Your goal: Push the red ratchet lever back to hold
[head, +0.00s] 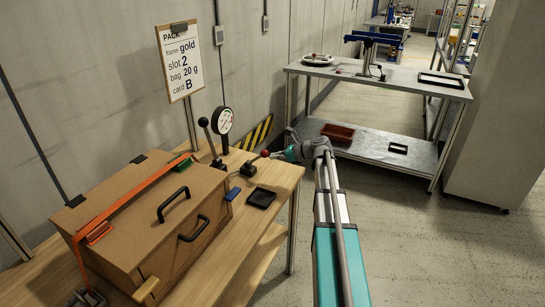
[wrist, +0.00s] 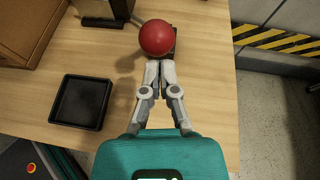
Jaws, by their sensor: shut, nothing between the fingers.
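The red ratchet lever ends in a red ball knob (head: 264,153), seen near the wooden table's right end in the head view. Its thin rod slopes down and left from the knob. In the wrist view the red ball (wrist: 157,37) is large, just beyond my fingertips, and hides part of a small dark block. My gripper (wrist: 160,64) is shut and empty, fingertips pointing at the ball; whether they touch it I cannot tell. In the head view my gripper (head: 275,155) reaches the knob from the right.
A shallow black tray (head: 261,198) lies near the table's front edge. A cardboard-coloured box (head: 150,220) with black handles and an orange strap stands left. A dial gauge (head: 222,121) and a black-knobbed lever (head: 204,123) stand behind. A striped wall strip (wrist: 275,40) lies right.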

